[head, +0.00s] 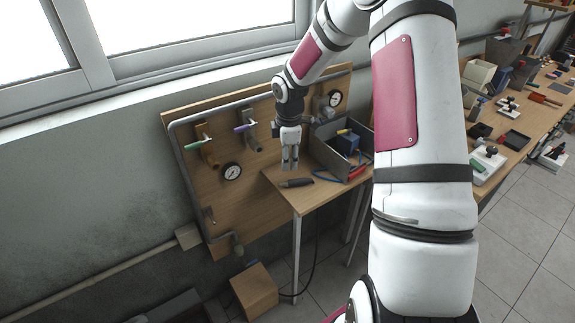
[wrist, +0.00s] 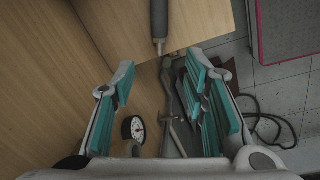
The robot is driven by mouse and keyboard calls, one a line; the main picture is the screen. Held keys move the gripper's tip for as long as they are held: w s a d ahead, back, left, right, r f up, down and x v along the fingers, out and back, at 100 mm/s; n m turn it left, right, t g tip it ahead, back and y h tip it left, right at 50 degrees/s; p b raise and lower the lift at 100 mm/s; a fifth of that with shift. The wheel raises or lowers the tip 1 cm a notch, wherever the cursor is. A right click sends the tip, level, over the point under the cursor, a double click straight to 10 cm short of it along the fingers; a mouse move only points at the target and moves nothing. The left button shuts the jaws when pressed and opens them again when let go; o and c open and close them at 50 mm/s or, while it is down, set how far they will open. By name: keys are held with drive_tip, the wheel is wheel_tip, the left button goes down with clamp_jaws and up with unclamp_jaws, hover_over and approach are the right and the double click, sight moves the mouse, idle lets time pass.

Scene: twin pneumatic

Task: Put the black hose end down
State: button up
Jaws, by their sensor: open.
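The black hose end (head: 297,183) lies on the small wooden table (head: 312,198), near its front left corner. In the wrist view the black hose end (wrist: 158,20) shows at the top, with a metal tip pointing down past the table edge or close to it. My gripper (head: 290,165) is above and just left of it in the head view. In the wrist view my gripper (wrist: 160,82) is open, its teal pads wide apart with nothing between them. The hose end lies beyond the fingertips, apart from them.
A grey bin (head: 338,155) holding a blue item stands on the small table. A red-ended piece (head: 357,172) and a blue hose lie before it. Behind is a wooden panel (head: 215,225) with valves, pipes and gauges. A wooden box (head: 255,289) sits on the floor.

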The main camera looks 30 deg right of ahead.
drive_tip(key=s+a+r+m+t+h, duration=0.1)
drive_tip(key=s+a+r+m, duration=0.3)
drive_tip(key=r, duration=0.6)
drive_tip(key=s+a+r+m+h, duration=0.15)
drive_tip(key=s+a+r, duration=0.25)
drive_tip(key=s+r, duration=0.4)
drive_tip(key=s+a+r+m+t+y, duration=0.1)
drive_tip(key=s+a+r+m, duration=0.3)
drive_tip(key=s, duration=0.5)
drive_tip(key=s+a+r+m+t+y, duration=0.1)
drive_tip(key=s+a+r+m, duration=0.3)
drive_tip(key=s, duration=0.5)
drive_tip(key=shift+a+t+y, duration=0.3)
drive_tip(key=shift+a+y, duration=0.25)
drive_tip(key=shift+a, duration=0.1)
drive_tip(key=shift+d, duration=0.1)
